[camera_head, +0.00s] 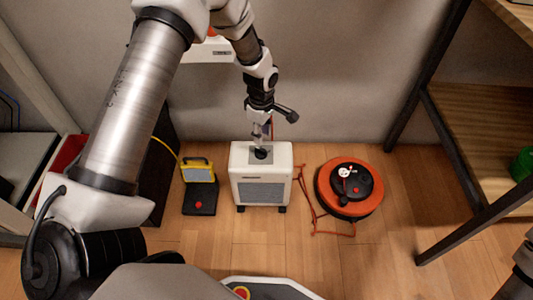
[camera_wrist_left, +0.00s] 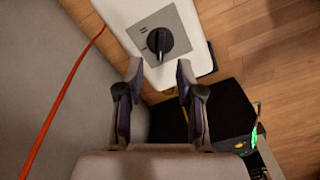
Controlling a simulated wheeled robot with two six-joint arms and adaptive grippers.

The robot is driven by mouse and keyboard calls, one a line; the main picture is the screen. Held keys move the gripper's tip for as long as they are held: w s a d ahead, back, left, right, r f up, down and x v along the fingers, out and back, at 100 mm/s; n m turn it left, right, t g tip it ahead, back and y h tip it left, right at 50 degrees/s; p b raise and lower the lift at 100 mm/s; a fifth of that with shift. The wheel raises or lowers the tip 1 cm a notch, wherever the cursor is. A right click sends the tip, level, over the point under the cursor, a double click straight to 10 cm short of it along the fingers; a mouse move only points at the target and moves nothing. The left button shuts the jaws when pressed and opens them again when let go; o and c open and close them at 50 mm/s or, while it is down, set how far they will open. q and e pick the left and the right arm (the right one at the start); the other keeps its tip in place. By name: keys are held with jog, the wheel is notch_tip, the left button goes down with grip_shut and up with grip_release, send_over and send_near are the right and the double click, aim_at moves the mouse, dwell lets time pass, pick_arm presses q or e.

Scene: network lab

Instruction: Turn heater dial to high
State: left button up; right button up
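The white heater (camera_head: 240,190) stands on the floor against the wall, with a grey panel on its top. The black dial (camera_wrist_left: 160,42) sits on that panel (camera_wrist_left: 181,24); its grip bar runs roughly up and down in the left wrist view, with small marks to its left. In the head view the dial (camera_head: 261,154) is partly hidden by my left gripper (camera_head: 263,138), which points down above it. In the left wrist view my left gripper (camera_wrist_left: 160,72) is open and empty, with the dial just beyond its fingertips.
An orange cable reel (camera_head: 377,203) stands right of the heater, its orange cord (camera_head: 313,212) lying between them. A yellow work lamp (camera_head: 198,172) on a black base stands left. A shelf rack (camera_head: 450,150) is on the right; the floor in front is clear.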

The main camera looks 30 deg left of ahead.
aim_at(262, 150)
pick_arm(q)
notch_tip(262, 150, down, 7)
jog(key=b, duration=0.3)
jog(key=shift+f+b, duration=0.1)
jog(key=shift+b, duration=0.2)
grip_shut()
